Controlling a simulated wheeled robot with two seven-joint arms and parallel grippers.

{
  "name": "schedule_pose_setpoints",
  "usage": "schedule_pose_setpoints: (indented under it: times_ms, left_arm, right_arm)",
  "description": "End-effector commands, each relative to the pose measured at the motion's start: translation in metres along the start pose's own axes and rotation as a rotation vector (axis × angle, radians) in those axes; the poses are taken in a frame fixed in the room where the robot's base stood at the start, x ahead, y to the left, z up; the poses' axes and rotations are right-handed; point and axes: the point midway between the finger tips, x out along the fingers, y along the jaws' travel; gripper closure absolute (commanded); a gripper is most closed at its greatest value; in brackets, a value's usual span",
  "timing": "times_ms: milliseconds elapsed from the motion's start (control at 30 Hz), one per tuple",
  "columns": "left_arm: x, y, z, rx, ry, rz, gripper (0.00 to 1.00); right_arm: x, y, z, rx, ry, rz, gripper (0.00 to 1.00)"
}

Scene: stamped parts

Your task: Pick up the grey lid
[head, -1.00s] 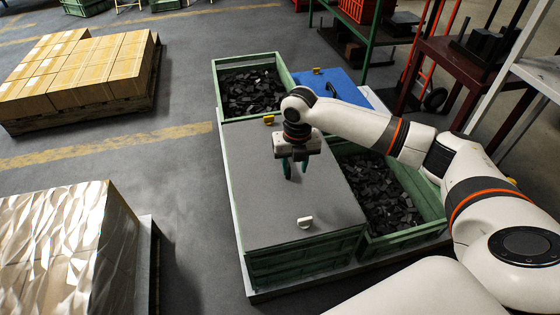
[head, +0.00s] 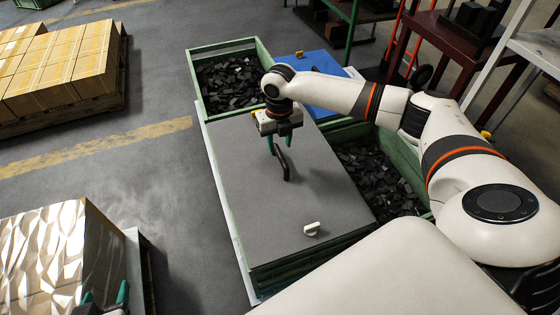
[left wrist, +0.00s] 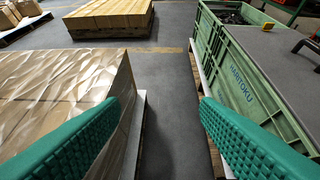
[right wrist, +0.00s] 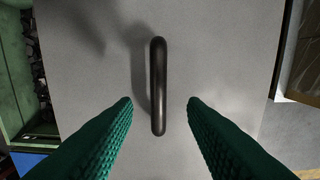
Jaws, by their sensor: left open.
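The grey lid (head: 265,205) lies flat on a green crate in the head view, and fills most of the right wrist view (right wrist: 90,75). Its dark bar handle (right wrist: 158,85) stands up from it. My right gripper (head: 280,143) is over the lid at the handle. In the right wrist view, its green fingers (right wrist: 160,103) are open, one on each side of the handle, with gaps to both. My left gripper (head: 107,297) is at the bottom left of the head view. In the left wrist view its fingers (left wrist: 160,105) are open and empty.
Open crates with dark parts stand behind (head: 238,85) and right (head: 375,180) of the lidded crate. A blue lid (head: 305,80) is at the back. A wrapped stack (head: 50,255) is at left. Cartons (head: 60,70) stand further back. Floor between is clear.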

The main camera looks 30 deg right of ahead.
Motion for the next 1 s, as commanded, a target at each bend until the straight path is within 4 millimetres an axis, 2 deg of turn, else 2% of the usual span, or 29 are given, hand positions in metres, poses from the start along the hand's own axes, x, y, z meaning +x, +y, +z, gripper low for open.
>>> schedule_pose_setpoints:
  times_ms: [333,467,700,833,1000]
  left_arm:
    - [0.005,-0.005,0.028,0.001,-0.168,-0.011,0.43]
    - [0.004,-0.008,0.051,0.001,-0.317,-0.019,0.43]
    - [-0.008,-0.015,0.092,-0.002,-0.580,-0.036,0.43]
    - [-0.014,-0.016,0.103,-0.003,-0.652,-0.040,0.43]
    - [-0.016,-0.016,0.106,-0.003,-0.670,-0.041,0.43]
  right_arm:
    - [0.019,0.001,0.001,0.000,-0.002,0.001,0.61]
    - [0.033,0.001,0.002,0.001,-0.001,0.000,0.61]
    - [0.056,0.002,0.004,0.000,-0.001,0.000,0.61]
    - [0.062,0.002,0.004,0.001,-0.001,0.000,0.61]
    - [0.062,0.002,0.003,0.000,0.000,0.000,0.61]
